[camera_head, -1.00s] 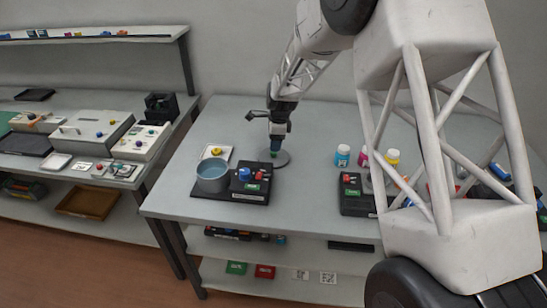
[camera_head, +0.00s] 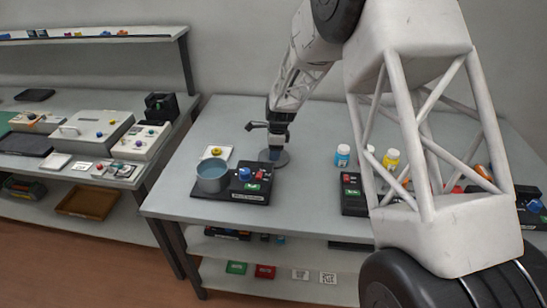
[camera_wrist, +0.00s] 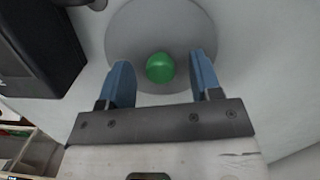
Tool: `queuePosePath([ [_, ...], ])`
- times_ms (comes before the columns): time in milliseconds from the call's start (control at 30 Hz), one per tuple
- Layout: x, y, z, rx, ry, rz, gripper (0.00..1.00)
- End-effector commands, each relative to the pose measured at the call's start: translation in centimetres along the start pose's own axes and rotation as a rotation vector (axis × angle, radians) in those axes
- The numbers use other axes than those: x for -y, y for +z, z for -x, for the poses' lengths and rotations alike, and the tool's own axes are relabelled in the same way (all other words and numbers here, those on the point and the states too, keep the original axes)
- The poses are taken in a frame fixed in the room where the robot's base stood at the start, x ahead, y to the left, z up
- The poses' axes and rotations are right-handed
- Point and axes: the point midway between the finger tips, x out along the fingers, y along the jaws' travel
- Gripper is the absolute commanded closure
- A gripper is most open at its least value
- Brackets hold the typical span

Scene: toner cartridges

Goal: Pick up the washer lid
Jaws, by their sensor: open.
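The washer lid is a flat grey disc (camera_head: 283,161) lying on the table behind and to the right of the washer. In the wrist view the lid (camera_wrist: 125,35) fills the top middle, with a round green knob (camera_wrist: 160,68) on it. My gripper (camera_head: 272,153) is over the lid, pointing down. In the wrist view its blue fingers (camera_wrist: 161,76) are apart, one on each side of the knob, with gaps between. The washer's grey-blue tub (camera_head: 212,178) stands open on a black base (camera_head: 243,193) with a blue and a red knob.
Table space around the lid is mostly clear.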

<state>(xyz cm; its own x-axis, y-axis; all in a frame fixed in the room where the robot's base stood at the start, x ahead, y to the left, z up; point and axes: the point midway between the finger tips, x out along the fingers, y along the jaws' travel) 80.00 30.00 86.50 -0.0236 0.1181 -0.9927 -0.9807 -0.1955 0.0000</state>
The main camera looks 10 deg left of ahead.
Motion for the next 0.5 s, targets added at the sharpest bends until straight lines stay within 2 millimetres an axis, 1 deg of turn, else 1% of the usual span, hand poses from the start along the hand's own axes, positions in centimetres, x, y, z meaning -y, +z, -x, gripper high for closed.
queuePosePath([
  [33, 0.00, 0.00, 0.01, 0.000, 0.000, 0.000, 0.46],
  [300, 0.00, 0.00, 0.01, 0.000, 0.000, 0.000, 0.88],
  [367, 0.00, 0.00, 0.01, 0.000, 0.000, 0.000, 0.96],
  [500, 0.01, 0.01, 0.03, 0.000, 0.000, 0.000, 0.97],
])
